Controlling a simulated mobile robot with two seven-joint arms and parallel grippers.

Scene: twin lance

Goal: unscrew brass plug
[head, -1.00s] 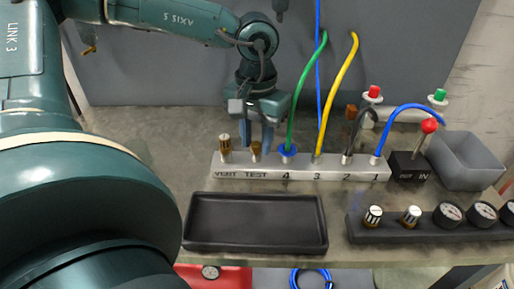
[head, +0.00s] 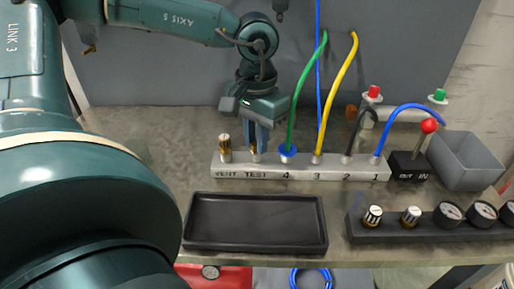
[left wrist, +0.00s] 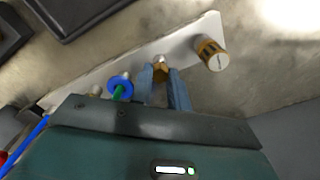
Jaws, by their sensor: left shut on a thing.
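The brass plug (head: 254,149) stands upright in the port marked TEST on the light grey manifold block (head: 300,173). It also shows in the left wrist view (left wrist: 160,69) between the blue fingers. My left gripper (head: 262,143) comes down on the plug from above and is shut on it, one finger on each side. The fingers hide part of the plug in the head view. Beside it, the VENT port holds a larger knurled brass fitting with a pale top (head: 225,147). My right gripper is not in view.
A green hose (head: 303,95) with a blue collar rises close to the right of my left gripper. Yellow, black and blue hoses stand further right. An empty black tray (head: 255,243) lies in front. A red-knobbed lever box (head: 408,167) and a grey bin (head: 465,160) stand right.

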